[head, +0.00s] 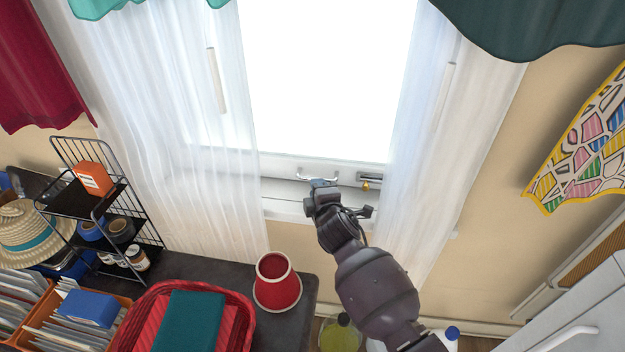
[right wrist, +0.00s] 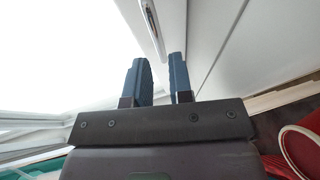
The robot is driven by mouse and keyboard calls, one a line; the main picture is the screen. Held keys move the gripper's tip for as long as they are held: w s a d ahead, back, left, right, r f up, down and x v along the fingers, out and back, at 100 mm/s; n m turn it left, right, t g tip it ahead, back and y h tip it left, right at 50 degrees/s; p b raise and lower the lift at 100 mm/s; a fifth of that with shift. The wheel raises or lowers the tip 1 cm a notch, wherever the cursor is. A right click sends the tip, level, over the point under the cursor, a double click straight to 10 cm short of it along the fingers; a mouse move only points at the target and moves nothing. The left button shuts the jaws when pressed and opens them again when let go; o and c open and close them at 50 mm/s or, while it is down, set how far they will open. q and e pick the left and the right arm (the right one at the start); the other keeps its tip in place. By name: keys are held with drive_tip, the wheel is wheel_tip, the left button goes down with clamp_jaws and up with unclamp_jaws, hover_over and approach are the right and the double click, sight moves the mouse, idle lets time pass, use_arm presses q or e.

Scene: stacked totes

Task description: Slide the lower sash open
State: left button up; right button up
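The lower sash shows as a white bottom rail (head: 285,166) under bright glass in the head view. It appears to sit down at the sill. A pale bar handle (head: 303,178) is fixed on this rail, and it also shows in the right wrist view (right wrist: 152,25). My right gripper (head: 321,184) is at the handle in the head view. My left gripper is in neither view.
A small latch with a brass part (head: 367,182) is right of the handle. Sheer curtains (head: 190,150) hang at both sides. Below are a red pot (head: 276,292), a red basket (head: 245,320) with a teal item, and a black wire rack (head: 75,206) at left.

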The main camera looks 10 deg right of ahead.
sight(310, 173)
drive_tip(key=w, duration=0.1)
drive_tip(key=w+f+b, duration=0.1)
drive_tip(key=w, duration=0.1)
drive_tip(key=shift+w+f, duration=0.1)
drive_tip(key=shift+w, duration=0.95)
clamp_jaws()
